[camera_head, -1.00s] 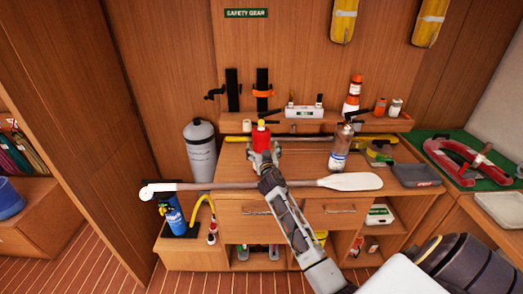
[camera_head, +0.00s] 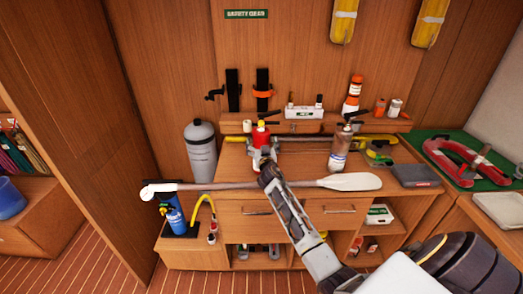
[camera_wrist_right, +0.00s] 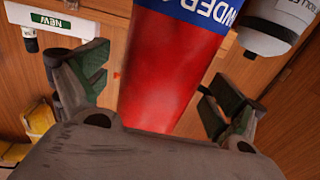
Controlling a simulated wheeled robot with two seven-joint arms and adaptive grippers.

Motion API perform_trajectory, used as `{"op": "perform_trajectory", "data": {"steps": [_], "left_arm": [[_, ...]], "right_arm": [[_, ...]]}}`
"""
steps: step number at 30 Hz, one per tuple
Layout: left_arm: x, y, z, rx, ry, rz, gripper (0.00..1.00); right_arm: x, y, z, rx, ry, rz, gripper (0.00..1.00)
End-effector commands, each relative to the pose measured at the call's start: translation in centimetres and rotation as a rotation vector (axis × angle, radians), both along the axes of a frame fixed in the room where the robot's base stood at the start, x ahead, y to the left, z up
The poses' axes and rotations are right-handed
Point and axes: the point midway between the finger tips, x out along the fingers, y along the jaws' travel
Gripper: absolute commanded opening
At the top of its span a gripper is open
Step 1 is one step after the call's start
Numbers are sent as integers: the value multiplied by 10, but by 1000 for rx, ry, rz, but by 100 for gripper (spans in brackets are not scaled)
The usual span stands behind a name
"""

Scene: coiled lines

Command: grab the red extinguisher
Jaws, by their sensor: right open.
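The red extinguisher (camera_head: 261,138) stands on the cabinet top, left of centre, with a yellow part at its top. In the right wrist view its red body (camera_wrist_right: 165,85) with a blue and white lettered label lies between my fingers. My right gripper (camera_head: 262,157) is in front of the extinguisher, its fingers open on either side; in the wrist view (camera_wrist_right: 158,88) a gap shows beside the finger at right. My left gripper is not in view.
A grey cylinder (camera_head: 201,150) stands to the left. A dark tray (camera_head: 415,175) lies at right.

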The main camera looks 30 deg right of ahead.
Motion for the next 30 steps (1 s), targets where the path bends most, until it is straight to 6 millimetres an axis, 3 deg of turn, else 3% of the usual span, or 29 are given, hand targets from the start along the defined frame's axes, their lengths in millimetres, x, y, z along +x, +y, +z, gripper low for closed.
{"op": "perform_trajectory", "data": {"steps": [7, 23, 30], "left_arm": [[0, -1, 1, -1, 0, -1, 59], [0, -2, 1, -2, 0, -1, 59], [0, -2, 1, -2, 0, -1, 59]], "right_arm": [[13, -5, 0, 0, -1, 1, 95], [14, -6, 0, 1, 0, 1, 95], [14, -6, 0, 1, 0, 0, 64]]}}
